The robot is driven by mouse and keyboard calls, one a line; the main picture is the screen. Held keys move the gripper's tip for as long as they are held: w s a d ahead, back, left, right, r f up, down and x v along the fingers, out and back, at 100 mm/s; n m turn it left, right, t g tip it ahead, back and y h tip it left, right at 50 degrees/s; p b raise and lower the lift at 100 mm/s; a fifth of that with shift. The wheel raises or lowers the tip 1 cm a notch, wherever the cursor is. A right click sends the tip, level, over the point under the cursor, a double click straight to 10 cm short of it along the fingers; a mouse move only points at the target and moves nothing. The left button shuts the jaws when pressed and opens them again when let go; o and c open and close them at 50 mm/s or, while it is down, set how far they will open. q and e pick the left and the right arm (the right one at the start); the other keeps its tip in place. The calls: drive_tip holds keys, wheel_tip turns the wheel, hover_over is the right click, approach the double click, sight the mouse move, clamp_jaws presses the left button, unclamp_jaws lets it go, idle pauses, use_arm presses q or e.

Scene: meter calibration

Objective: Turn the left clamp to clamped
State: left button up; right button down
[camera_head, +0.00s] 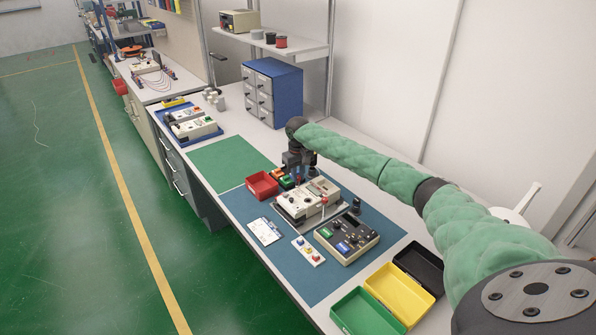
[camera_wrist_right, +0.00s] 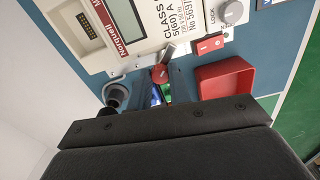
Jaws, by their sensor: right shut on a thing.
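The white meter (camera_head: 297,204) sits in a grey fixture on the blue mat; its display and lettering also show in the wrist view (camera_wrist_right: 150,28). The left clamp's red knob (camera_wrist_right: 160,74) and metal lever (camera_wrist_right: 169,52) show at the meter's edge in the wrist view. In the head view that clamp is hidden by my right gripper (camera_head: 299,172), which reaches down at the meter's far side. My right gripper is shut on the clamp handle; its fingertips are mostly hidden behind its black body. Another clamp with a red tip (camera_head: 324,201) stands at the meter's right. My left gripper is not in view.
A card (camera_head: 265,231) and a button strip (camera_head: 308,251) lie in front. Green, yellow (camera_head: 398,291) and black trays fill the near right. The green mat (camera_head: 222,163) is clear.

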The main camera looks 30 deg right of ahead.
drive_tip(key=n+p, duration=0.1)
drive_tip(key=n, duration=0.2)
drive_tip(key=shift+r+n, duration=0.1)
drive_tip(key=shift+n, duration=0.2)
drive_tip(key=n, duration=0.3)
drive_tip(key=shift+d+p, duration=0.1)
drive_tip(key=shift+p, duration=0.3)
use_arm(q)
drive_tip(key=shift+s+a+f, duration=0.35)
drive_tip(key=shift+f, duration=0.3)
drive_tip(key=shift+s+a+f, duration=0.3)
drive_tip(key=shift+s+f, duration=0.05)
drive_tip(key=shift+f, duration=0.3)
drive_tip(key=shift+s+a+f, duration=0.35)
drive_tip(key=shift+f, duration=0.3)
use_arm(e)
drive_tip(key=shift+n, duration=1)
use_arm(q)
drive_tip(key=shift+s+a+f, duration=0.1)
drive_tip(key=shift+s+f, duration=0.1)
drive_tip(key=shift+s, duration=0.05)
use_arm(e)
drive_tip(key=shift+w, duration=0.1)
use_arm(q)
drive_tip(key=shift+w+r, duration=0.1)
use_arm(e)
drive_tip(key=c, duration=1.3)
unclamp_jaws()
